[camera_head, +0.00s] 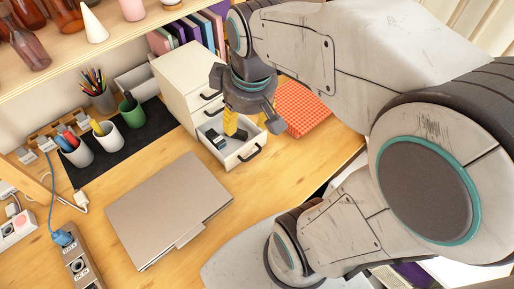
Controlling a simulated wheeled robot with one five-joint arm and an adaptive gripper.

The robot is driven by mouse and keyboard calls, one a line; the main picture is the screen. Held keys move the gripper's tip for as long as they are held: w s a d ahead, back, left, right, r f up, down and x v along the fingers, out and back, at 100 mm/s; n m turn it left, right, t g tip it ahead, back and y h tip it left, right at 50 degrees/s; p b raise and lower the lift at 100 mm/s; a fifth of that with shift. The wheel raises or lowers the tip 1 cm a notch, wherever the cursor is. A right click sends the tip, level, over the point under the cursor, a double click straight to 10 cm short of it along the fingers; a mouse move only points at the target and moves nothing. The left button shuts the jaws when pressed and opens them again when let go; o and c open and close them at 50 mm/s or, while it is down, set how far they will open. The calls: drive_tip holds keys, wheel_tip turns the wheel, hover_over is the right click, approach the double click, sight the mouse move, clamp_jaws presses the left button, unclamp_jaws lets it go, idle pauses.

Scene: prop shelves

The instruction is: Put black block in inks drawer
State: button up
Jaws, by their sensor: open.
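A small white cabinet (177,82) with several drawers stands on the desk, and its lowest drawer (250,150) is pulled out. Any drawer labels are too small to read. A small dark block-like thing (217,140) lies inside the open drawer at its left. Another dark shape (239,135) shows in the drawer below the fingers, partly hidden. I cannot tell which of them is the black block. My gripper (247,123) points down over the open drawer, its yellow fingertips apart. No thing shows held between them.
A closed laptop (168,207) lies in front of the cabinet. Pen cups (105,135) stand on a black mat at the left. An orange checked notebook (302,107) lies right of the drawer. A power strip (80,262) is at lower left. A shelf with bottles hangs above.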

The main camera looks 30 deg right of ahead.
drive_tip(key=s+a+f+m+t, duration=0.1)
drive_tip(key=s+m, duration=0.2)
drive_tip(key=s, duration=0.4)
drive_tip(key=shift+s+a+f, duration=0.25)
drive_tip(key=shift+s+a, duration=0.1)
drive_tip(key=shift+d, duration=0.1)
